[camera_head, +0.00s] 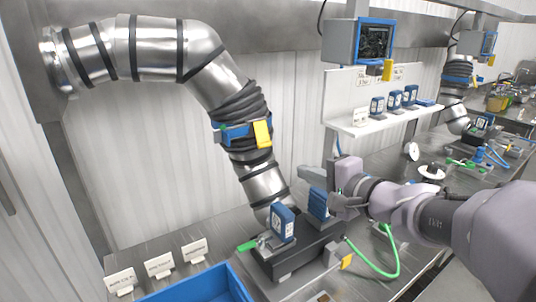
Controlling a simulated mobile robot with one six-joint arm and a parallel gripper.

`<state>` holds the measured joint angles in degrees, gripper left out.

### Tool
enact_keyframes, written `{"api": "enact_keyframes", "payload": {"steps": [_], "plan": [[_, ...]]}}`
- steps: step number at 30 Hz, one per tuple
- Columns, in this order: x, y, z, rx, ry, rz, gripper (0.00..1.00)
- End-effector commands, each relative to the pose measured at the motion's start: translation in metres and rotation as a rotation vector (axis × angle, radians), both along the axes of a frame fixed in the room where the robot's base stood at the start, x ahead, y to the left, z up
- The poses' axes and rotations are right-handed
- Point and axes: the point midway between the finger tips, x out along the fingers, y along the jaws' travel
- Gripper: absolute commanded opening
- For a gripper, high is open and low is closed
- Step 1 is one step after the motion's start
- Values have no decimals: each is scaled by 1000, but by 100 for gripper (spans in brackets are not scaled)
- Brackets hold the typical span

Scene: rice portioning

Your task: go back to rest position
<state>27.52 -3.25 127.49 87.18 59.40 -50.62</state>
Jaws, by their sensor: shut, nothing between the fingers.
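My gripper (318,182) is at the end of my grey-purple arm, which reaches in from the right. It is shut, and I see nothing held in it. It points left, in front of the large metal duct. It appears above a dark machine (297,252) on the bench. Blue boxes (282,222) stand on that machine; the right one is just below my gripper, and I cannot tell whether they touch. Part of the right box is hidden by my gripper.
A metal duct (207,70) bends down to the machine. A blue tray (205,285) and label cards (159,265) are at the front left. A green hose (383,272) loops right of the machine. A shelf (385,122) and a hanging screen (360,42) are behind. Some bench at right is clear.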

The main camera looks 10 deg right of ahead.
Motion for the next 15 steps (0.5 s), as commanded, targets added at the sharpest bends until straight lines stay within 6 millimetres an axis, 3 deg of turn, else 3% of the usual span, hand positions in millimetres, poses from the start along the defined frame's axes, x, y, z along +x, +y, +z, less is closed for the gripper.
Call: {"api": "enact_keyframes", "payload": {"steps": [2,4,6,8,9,12,15], "plan": [[-14,20,-2,-28,25,53,0],[-44,60,-12,-99,90,163,0],[-93,102,-33,-223,187,297,0],[-141,125,-56,-364,276,393,0],[-173,129,-72,-474,331,440,0],[-227,116,-101,-719,415,477,0],[-250,96,-114,-878,444,460,0]]}}
